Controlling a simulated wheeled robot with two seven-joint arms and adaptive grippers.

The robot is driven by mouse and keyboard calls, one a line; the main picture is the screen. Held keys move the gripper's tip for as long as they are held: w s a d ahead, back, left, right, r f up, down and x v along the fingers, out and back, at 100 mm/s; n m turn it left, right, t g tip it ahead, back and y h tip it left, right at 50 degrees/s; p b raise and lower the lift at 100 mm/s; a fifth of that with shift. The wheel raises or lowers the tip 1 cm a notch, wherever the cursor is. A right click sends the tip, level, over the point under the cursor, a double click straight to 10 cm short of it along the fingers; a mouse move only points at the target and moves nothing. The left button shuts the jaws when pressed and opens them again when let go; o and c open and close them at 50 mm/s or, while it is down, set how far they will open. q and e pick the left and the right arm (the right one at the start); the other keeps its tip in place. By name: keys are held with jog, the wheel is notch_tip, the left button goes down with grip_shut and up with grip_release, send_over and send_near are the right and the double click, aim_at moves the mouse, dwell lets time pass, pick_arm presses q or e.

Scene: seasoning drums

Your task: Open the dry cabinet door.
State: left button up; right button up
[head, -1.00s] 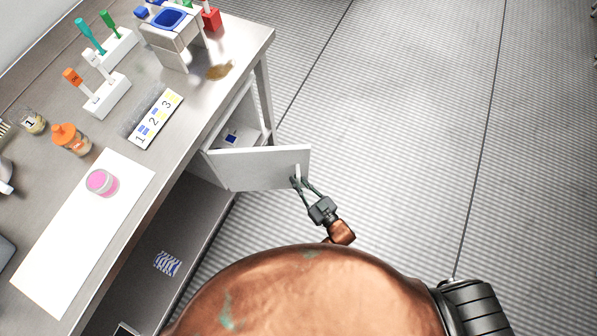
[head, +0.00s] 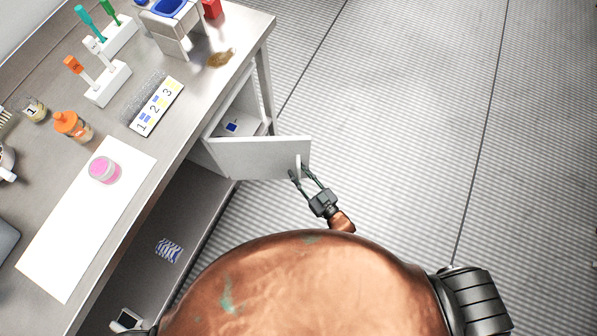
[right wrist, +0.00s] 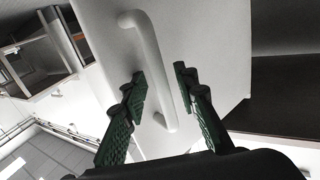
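The dry cabinet door (head: 255,158) is a white panel under the bench, swung well out from the cabinet (head: 240,108), whose inside partly shows. Its pale bar handle (head: 298,164) is near the door's free end. In the right wrist view the handle (right wrist: 150,62) is a curved white bar on the door (right wrist: 205,40). My right gripper (head: 299,174) is at the handle. In the right wrist view its green-padded fingers (right wrist: 162,88) are apart, with the handle between them and a gap showing on the right side. My left gripper is not in view.
A blue item (head: 232,126) lies inside the cabinet. The ribbed floor (head: 400,130) to the right is clear.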

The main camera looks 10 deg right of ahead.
jog(key=shift+a, duration=0.1)
jog(key=v, duration=1.2)
jog(key=shift+c, duration=0.3)
